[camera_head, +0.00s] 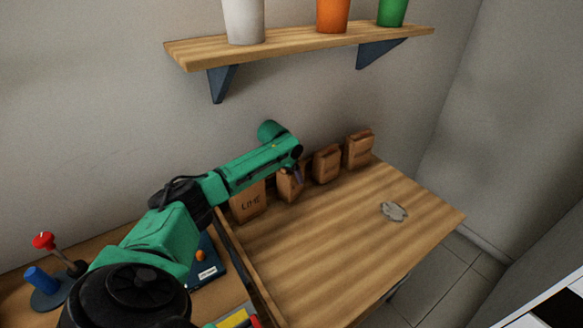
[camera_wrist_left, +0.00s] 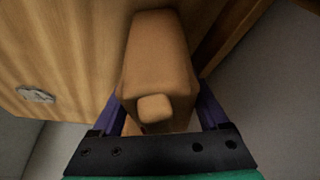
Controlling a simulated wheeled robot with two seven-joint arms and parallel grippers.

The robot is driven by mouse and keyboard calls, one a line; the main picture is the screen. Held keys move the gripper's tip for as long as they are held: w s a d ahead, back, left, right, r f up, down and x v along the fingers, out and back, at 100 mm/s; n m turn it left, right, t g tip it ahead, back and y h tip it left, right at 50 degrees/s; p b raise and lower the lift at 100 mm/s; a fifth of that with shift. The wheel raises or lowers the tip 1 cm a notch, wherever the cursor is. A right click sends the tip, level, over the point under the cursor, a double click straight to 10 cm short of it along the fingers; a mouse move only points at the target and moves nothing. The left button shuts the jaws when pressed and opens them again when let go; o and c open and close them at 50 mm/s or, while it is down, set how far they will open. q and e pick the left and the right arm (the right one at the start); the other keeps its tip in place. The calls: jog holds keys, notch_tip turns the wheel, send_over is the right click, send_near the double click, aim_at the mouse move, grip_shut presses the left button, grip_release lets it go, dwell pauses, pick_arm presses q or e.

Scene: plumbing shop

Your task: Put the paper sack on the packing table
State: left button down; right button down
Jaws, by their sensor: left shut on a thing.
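Several brown paper sacks stand in a row along the back edge of a wooden table (camera_head: 340,225). The leftmost sack (camera_head: 249,204) is larger and bears dark lettering. My left gripper (camera_head: 297,172) is over the second sack (camera_head: 289,187) from the left, with a purple finger beside it. In the left wrist view, my left gripper (camera_wrist_left: 155,112) is shut on this brown sack (camera_wrist_left: 157,50), which sits between the two purple fingers. I cannot tell whether its base touches the table. Two more sacks (camera_head: 326,164) (camera_head: 360,149) stand to its right. My right gripper is not in view.
A flat grey piece (camera_head: 393,211) lies on the table's right part; the middle is bare. A shelf (camera_head: 290,46) with white, orange and green containers hangs above. At lower left, a second wooden surface holds a red-knobbed lever (camera_head: 43,240) and a dark blue item (camera_head: 209,270).

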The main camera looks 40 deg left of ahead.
pick_arm(q)
grip_release()
jog(key=shift+d, duration=0.1)
jog(key=v, duration=1.2)
jog(key=shift+r+b, duration=0.1)
jog(key=shift+b, duration=0.3)
